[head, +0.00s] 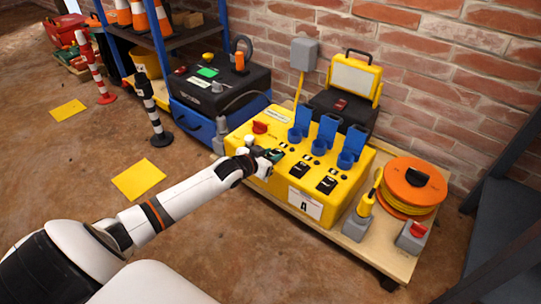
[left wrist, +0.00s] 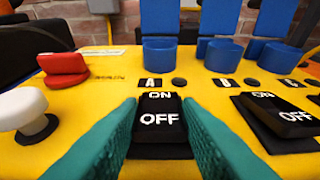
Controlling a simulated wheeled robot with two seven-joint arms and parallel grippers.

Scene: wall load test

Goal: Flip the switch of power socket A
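The yellow power box (head: 255,178) stands on a wooden cart. Socket A is the leftmost blue socket (left wrist: 160,57), its lid raised, with an "A" label (left wrist: 150,83) in front of it. Below the label is its black rocker switch (left wrist: 160,122), marked ON at the far end and OFF at the near end. My left gripper (head: 270,155) is over the box's left front. Its teal fingers are open, one on each side of switch A, with nothing between them but the switch behind. I cannot tell whether they touch it. In the head view the gripper hides switch A. My right gripper is out of view.
A red knob (left wrist: 63,72) and a white knob (left wrist: 24,110) stand left of switch A. Another rocker switch (left wrist: 285,115) is close on the right. An orange cable reel (head: 410,180) stands right of the box. Floor in front is mostly clear.

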